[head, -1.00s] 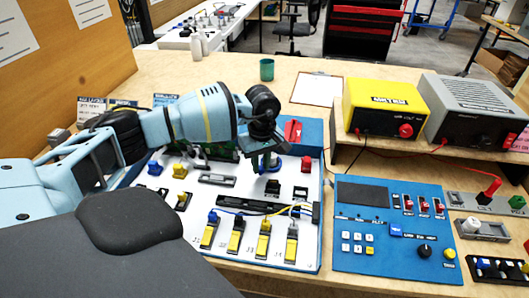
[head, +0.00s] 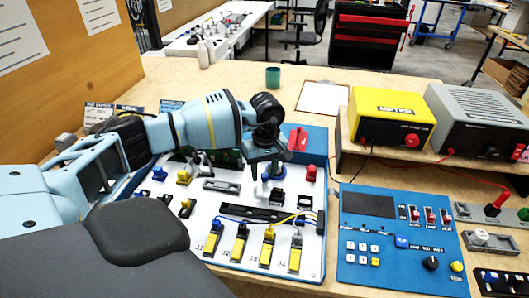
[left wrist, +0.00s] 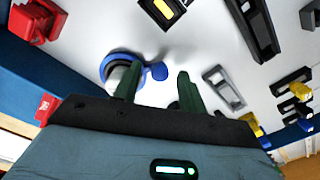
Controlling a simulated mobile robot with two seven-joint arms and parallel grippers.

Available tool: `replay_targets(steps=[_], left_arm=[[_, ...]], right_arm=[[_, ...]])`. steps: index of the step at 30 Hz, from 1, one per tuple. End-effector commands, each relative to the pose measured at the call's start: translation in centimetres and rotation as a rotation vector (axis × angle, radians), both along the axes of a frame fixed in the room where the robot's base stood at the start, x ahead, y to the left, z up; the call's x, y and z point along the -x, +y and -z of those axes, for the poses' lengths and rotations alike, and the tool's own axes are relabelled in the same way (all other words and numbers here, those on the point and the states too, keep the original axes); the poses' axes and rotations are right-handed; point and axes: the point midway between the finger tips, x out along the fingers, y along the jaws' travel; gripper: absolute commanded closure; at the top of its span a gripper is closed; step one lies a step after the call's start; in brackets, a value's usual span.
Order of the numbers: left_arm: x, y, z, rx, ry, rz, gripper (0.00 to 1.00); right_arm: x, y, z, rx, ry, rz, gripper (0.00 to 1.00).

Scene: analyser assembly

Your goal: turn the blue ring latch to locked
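The blue ring latch (left wrist: 108,66) shows in the left wrist view as a blue ring around a pale centre, with a small blue tab (left wrist: 159,71) on its right side. It sits on the white panel (head: 217,201). In the head view the blue ring (head: 269,177) is partly hidden under my left gripper (head: 268,169). In the left wrist view my left gripper (left wrist: 157,90) has two dark green fingers apart with nothing between them. The left finger overlaps the ring's lower part; the tab lies just beyond the gap. I cannot tell whether they touch. My right gripper is out of view.
Switches and connectors stand around the ring, including a red block (head: 310,173) to its right and a black slotted bar (head: 254,213) below. A blue control panel (head: 350,282) lies to the right. Yellow (head: 383,112) and grey (head: 465,105) boxes stand on a shelf behind.

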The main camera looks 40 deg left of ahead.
Motion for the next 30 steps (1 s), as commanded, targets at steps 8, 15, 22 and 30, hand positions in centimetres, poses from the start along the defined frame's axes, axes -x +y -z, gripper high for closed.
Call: replay_targets(steps=[8,15,22,30], left_arm=[[-0.1,-0.1,-0.6,0.001,-0.002,0.0,0.59],[-0.2,-0.1,-4.3,0.0,-0.003,-0.001,0.59],[-0.2,-0.1,-7.1,0.0,-0.002,-0.001,0.59],[-0.2,-0.1,-7.8,0.0,0.0,0.0,0.59]], right_arm=[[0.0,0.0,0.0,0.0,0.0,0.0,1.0],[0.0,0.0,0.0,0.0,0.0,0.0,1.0],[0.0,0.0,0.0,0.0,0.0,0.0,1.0],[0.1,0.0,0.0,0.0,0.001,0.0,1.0]])
